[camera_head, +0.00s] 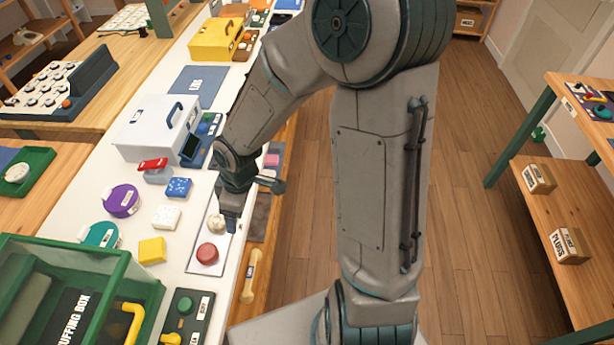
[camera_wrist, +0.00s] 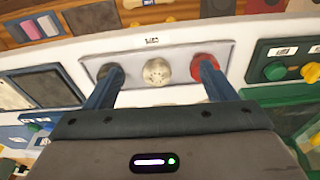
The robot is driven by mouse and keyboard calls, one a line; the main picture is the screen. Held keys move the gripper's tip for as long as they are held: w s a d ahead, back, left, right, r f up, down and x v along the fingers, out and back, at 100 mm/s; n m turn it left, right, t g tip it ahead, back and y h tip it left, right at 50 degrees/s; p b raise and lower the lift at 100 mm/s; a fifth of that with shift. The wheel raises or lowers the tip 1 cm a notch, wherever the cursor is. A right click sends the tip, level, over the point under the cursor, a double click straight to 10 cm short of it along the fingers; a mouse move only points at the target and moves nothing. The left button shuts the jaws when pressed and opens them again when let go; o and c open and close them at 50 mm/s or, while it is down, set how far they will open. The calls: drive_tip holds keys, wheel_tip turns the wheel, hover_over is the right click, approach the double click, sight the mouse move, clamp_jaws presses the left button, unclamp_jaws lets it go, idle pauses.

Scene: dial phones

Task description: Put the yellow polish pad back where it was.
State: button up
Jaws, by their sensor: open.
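The yellow polish pad (camera_head: 152,250) lies flat on the white counter, below a white pad (camera_head: 166,216) and a blue pad (camera_head: 178,187) in a rough column. My gripper (camera_head: 230,225) is to its right, low over a pale tray (camera_head: 202,266) with round knobs. In the wrist view, my gripper (camera_wrist: 157,80) is open and its fingers are spread above the tray. A cream knob (camera_wrist: 157,72) shows between the fingers, and a red knob (camera_wrist: 205,66) is beside the right finger. The yellow pad does not show in the wrist view.
The green buffing box (camera_head: 130,282) stands at the lower left. Purple (camera_head: 122,199) and teal (camera_head: 100,235) tins lie left of the pads. A white case (camera_head: 152,128) stands beyond them. A dark control panel (camera_head: 186,315) lies near the front.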

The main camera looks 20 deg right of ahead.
drive_tip(key=s+d+r+m+t+h, duration=0.1)
drive_tip(key=s+d+r+m, duration=0.4)
drive_tip(key=r, duration=0.4)
drive_tip(key=s+d+r+m+t, duration=0.1)
drive_tip(key=s+d+r+m, duration=0.5)
drive_tip(key=d+r+m, duration=0.1)
drive_tip(key=shift+s+d+r+h, duration=0.3)
drive_tip(key=shift+d+r+h, duration=0.1)
drive_tip(key=shift+r, duration=0.5)
